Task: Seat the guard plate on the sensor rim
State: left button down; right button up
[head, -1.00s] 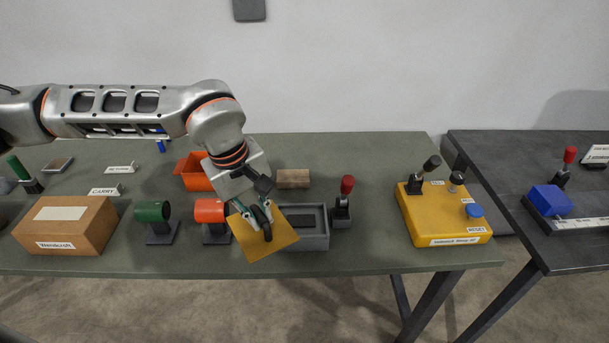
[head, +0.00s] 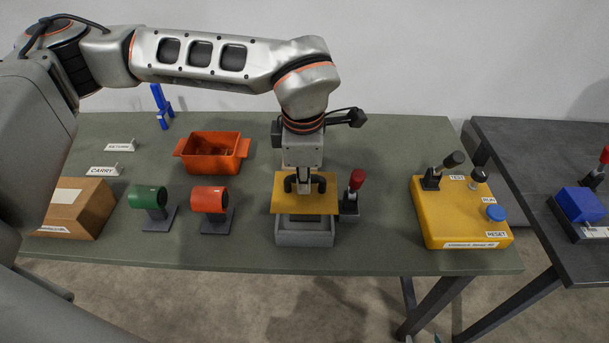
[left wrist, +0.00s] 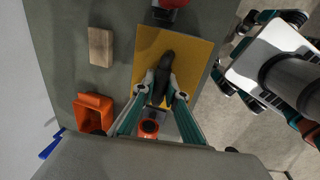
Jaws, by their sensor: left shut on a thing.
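The guard plate is a flat yellow square (head: 325,203) with a dark handle (left wrist: 163,68) in its middle. My left gripper (head: 304,186) points down and is shut on that handle. The plate also shows in the left wrist view (left wrist: 195,62). It lies over the grey open box (head: 305,239), which I take for the sensor rim, and covers its back part. The box's front wall and a dark strip of its inside show below the plate. I cannot tell whether plate and rim touch. A small teal tip at the head view's bottom edge may be my right gripper (head: 437,339).
A red-knobbed lever (head: 353,190) stands close at the plate's right. Red (head: 210,200) and green (head: 147,198) cylinders on stands are at the left, an orange bin (head: 214,152) behind. A wooden block (left wrist: 100,47) lies nearby. A yellow control box (head: 462,220) stands farther right.

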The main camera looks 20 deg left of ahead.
pick_arm(q)
jog(key=shift+f, duration=0.1)
jog(key=shift+f+b, duration=1.3)
jog(key=shift+f, duration=0.55)
jog(key=shift+f+b, duration=0.85)
jog(key=shift+f, duration=0.7)
dwell(2.7)
jog(key=c, duration=2)
grip_release()
jog(key=shift+o, duration=0.2)
jog(key=r, duration=0.4)
jog(key=s+r, duration=0.1)
jog(key=r, duration=0.2)
jog(key=s+r, duration=0.1)
jog(key=r, duration=0.3)
jog(key=shift+s+d+r, duration=0.15)
jog(key=shift+d+r, duration=0.2)
